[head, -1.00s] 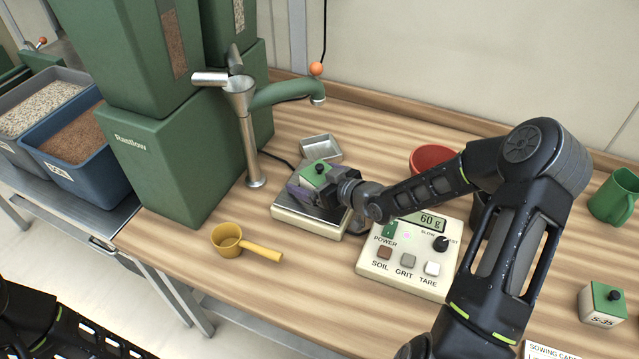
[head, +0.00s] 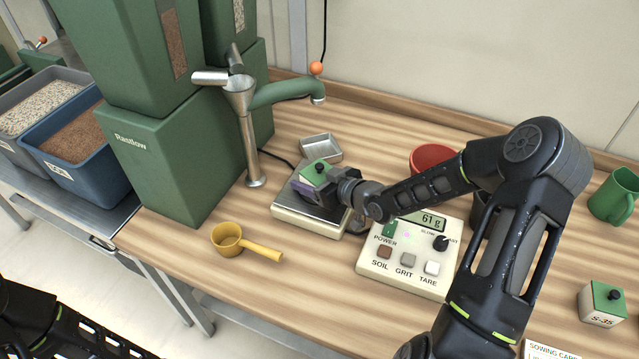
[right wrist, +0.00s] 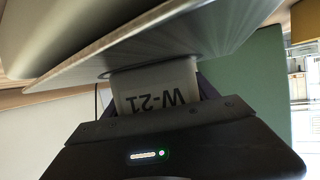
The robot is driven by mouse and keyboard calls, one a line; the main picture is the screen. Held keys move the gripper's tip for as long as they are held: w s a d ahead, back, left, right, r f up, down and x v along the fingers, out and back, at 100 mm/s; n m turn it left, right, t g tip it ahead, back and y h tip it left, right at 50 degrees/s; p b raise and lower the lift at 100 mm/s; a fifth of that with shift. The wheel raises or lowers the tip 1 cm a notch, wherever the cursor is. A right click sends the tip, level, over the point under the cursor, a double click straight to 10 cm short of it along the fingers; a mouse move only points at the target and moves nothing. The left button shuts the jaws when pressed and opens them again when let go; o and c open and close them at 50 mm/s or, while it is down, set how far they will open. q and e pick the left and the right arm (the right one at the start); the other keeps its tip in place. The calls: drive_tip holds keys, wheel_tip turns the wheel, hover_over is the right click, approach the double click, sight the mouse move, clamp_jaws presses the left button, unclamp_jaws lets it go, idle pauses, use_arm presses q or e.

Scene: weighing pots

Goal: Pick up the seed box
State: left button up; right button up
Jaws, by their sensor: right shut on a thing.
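A small seed box (head: 318,171) with a green lid and black knob is at the scale's metal pan (head: 294,212). My right gripper (head: 311,189) is shut on it from the side. In the right wrist view the pale box (right wrist: 160,88) shows an upside-down "W-21" label between the fingers, close against the pan. I cannot tell whether it is lifted clear of the pan. A second box (head: 603,305) with a green lid, marked S-35, stands at the right. My left gripper is out of the picture.
The control panel (head: 408,256) reads 61 g. A yellow scoop (head: 228,240) lies front left, and a metal tray (head: 321,148) behind the scale. A dispenser spout (head: 318,98) stands back left. A red bowl (head: 433,158) and green mug (head: 614,195) stand right.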

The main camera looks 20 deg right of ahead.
drive_tip(key=c, duration=0.7)
drive_tip(key=shift+r, duration=0.1)
drive_tip(key=shift+c, duration=0.2)
wheel_tip(320, 180, up, 10)
drive_tip(key=shift+f+p, duration=0.1)
drive_tip(key=shift+p, duration=0.3)
